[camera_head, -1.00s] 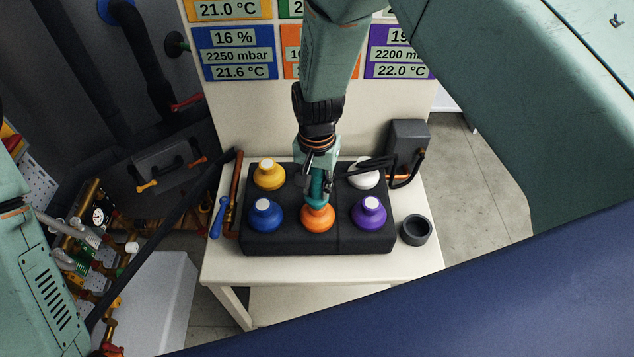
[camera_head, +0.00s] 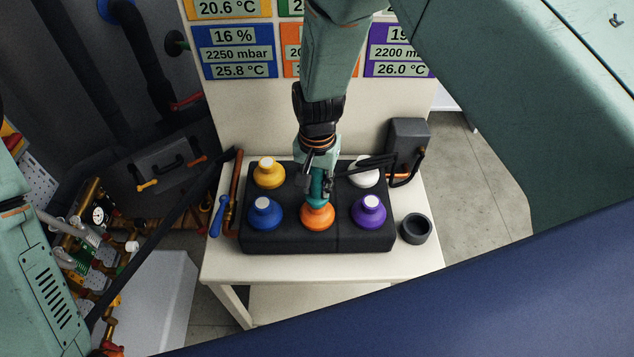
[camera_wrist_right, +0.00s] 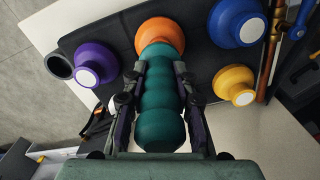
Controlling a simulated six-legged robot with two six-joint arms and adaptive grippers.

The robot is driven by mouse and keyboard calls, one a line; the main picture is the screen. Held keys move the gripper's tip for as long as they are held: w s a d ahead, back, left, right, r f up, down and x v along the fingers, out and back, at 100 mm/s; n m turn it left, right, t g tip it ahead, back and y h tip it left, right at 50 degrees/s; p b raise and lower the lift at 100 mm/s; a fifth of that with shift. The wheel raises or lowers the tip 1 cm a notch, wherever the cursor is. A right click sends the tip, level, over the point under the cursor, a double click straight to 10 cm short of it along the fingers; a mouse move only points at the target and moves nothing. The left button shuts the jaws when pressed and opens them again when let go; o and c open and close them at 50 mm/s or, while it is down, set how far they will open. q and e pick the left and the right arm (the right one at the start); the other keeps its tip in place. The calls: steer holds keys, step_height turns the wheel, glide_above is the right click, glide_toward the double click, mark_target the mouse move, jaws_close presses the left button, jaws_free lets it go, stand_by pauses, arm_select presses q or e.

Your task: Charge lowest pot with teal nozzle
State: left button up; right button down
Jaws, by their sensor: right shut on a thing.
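My right gripper (camera_head: 318,185) is shut on the teal nozzle (camera_wrist_right: 161,100), a ribbed, bulbous piece. The nozzle's far end meets the top of the orange pot (camera_head: 317,219) at the front middle of the black block (camera_head: 290,245). The orange pot also shows in the right wrist view (camera_wrist_right: 160,33). Blue (camera_head: 265,214) and purple (camera_head: 369,214) pots stand to its left and right. Yellow (camera_head: 268,176) and white (camera_head: 366,175) pots stand behind, the white one partly covered. My arm hides the back middle of the block. My left gripper is out of view.
A dark cup (camera_head: 416,229) stands right of the block. A copper pipe with a blue handle (camera_head: 219,216) is at its left, a grey box (camera_head: 408,142) behind right. The blue panel (camera_head: 240,52) reads 16 %; the orange panel (camera_head: 291,52) is mostly hidden by my arm.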

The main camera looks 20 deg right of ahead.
steer(key=shift+w+r+p, duration=0.1)
steer(key=shift+r+p, duration=1.05)
steer(key=shift+r, duration=0.15)
step_height(320, 180, up, 3)
steer(key=shift+f+p, duration=0.2)
steer(key=shift+p, duration=0.9)
steer(key=shift+f, duration=0.1)
